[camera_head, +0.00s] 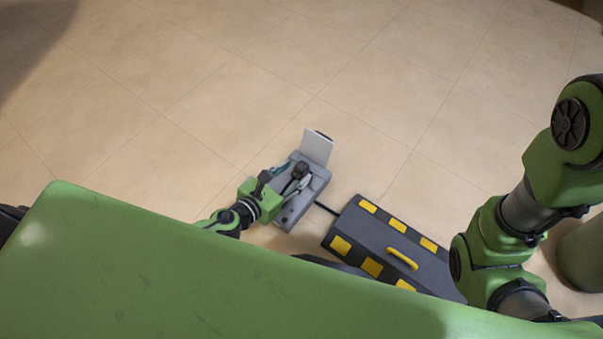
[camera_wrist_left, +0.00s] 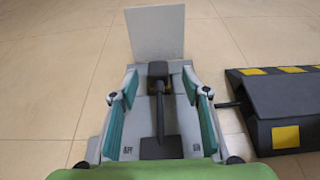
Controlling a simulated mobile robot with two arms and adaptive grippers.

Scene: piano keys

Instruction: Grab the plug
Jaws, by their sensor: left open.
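A black piece that looks like the plug (camera_wrist_left: 158,76) stands in a grey box, with a black stem running from it toward a dark square patch in the left wrist view. It also shows as a dark knob in the head view (camera_head: 300,169). My left gripper (camera_wrist_left: 158,97) is open, with its teal-lined fingers on either side of the black piece and stem, apart from them. In the head view the left gripper (camera_head: 289,178) is over the grey box (camera_head: 287,216). My right gripper is out of view; only the right arm shows.
A pale panel (camera_head: 317,147) stands up at the box's far end. A dark cable joins the box to a black ramp-like block (camera_head: 367,236) with yellow patches and a yellow handle (camera_head: 402,259). The tiled floor beyond is clear.

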